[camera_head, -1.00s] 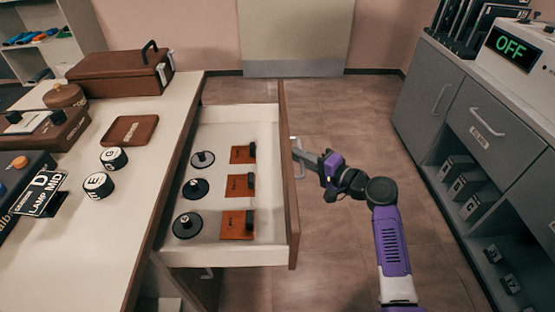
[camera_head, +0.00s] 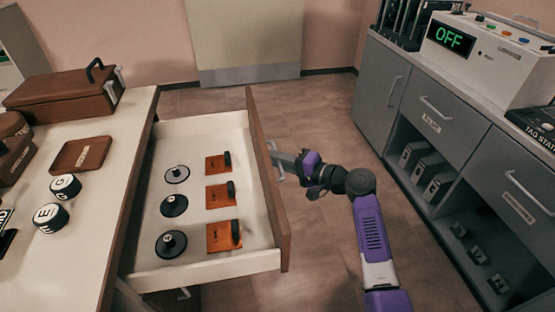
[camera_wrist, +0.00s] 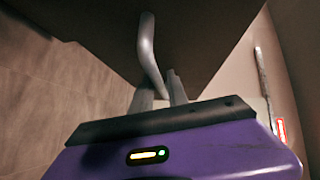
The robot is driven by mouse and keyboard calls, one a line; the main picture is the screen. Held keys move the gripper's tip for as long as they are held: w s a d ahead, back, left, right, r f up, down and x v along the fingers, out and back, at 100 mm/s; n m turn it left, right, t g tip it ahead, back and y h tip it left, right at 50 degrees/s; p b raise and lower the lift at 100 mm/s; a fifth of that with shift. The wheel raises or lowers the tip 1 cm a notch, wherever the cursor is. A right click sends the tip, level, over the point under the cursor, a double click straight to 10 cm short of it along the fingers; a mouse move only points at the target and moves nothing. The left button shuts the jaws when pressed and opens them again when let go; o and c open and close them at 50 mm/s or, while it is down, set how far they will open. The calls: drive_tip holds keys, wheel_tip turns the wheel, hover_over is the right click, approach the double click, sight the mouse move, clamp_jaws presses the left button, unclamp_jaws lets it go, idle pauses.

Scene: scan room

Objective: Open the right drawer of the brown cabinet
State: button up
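The right drawer (camera_head: 202,276) of the cabinet stands pulled far out from under the cream worktop (camera_head: 80,255). Inside lie black round weights with knobs (camera_head: 172,243) on the left and orange plates with black grips (camera_head: 222,195) on the right. Its brown front panel (camera_head: 268,190) faces right. My gripper (camera_head: 276,161) is at the metal handle on the outer side of that panel. In the wrist view the grey bar of the handle (camera_wrist: 149,55) runs down between my two fingers, which look closed around it. The exact contact is partly hidden.
On the worktop are a brown case (camera_head: 66,97), a brown tray (camera_head: 82,154) and round labelled pieces (camera_head: 51,217). A grey cabinet (camera_head: 420,125) with an "OFF" display box (camera_head: 490,55) stands at right. Open floor (camera_head: 320,235) lies between.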

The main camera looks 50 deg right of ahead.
drive_tip(key=shift+s, duration=0.1)
drive_tip(key=s+d+r+p, duration=0.1)
drive_tip(key=s, duration=0.6)
drive_tip(key=shift+s, duration=0.25)
drive_tip(key=shift+d, duration=0.1)
